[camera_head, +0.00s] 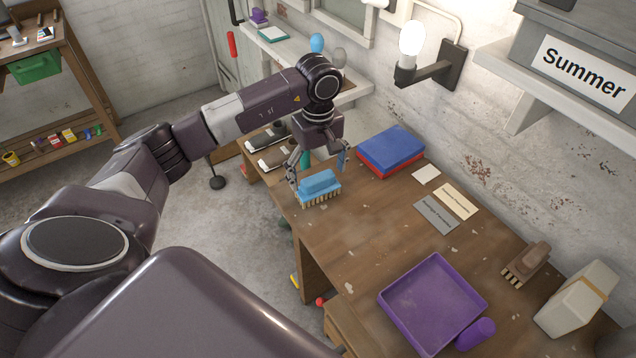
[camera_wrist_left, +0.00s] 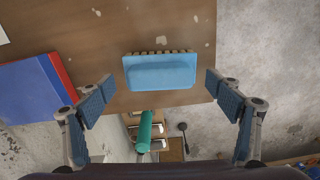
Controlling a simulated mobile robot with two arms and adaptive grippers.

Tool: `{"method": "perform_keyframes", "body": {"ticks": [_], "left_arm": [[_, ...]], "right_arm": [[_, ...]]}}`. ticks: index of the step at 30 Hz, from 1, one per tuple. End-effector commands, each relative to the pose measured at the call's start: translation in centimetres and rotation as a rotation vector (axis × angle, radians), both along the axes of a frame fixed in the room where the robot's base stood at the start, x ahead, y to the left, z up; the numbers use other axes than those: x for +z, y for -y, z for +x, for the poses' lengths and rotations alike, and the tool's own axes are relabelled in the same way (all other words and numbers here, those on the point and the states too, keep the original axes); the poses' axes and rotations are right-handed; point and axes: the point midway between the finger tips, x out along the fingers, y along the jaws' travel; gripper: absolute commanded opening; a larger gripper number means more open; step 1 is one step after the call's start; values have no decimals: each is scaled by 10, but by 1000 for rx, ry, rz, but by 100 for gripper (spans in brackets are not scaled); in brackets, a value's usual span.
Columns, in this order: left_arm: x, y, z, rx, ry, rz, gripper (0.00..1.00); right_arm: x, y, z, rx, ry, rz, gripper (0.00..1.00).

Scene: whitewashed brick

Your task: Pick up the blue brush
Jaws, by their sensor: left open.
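The blue brush (camera_head: 319,184) lies on the wooden table (camera_head: 330,238) near its left edge, with its bristles against the tabletop. My left gripper (camera_head: 318,172) is above and around the brush's far side, its fingers spread wide apart. In the left wrist view the brush (camera_wrist_left: 160,72) sits centred beyond the open fingertips (camera_wrist_left: 163,92), with a gap on each side. Nothing is held between the fingers. My right gripper is not in view.
Stacked blue and red books (camera_head: 391,150) lie just right of the gripper. Cards (camera_head: 455,200), a purple tray (camera_head: 432,300), a purple cylinder (camera_head: 475,333), a brown brush (camera_head: 527,263) and a pale block (camera_head: 577,298) are farther right. The table between brush and tray is clear.

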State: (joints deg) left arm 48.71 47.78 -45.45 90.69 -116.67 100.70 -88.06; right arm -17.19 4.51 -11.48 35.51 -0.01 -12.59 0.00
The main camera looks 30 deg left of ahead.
Motion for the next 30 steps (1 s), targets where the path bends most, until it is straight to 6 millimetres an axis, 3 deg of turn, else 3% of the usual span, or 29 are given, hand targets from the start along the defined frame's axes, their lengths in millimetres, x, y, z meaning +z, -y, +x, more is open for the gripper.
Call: {"method": "perform_keyframes", "body": {"ticks": [5,11,24,30], "left_arm": [[-16,-1,0,1,0,0,84],[-17,-1,0,1,1,0,84],[-17,-1,0,1,1,0,38],[-17,-1,0,1,2,0,36]], "right_arm": [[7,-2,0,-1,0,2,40],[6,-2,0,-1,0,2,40],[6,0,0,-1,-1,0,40],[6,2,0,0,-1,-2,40]]}}
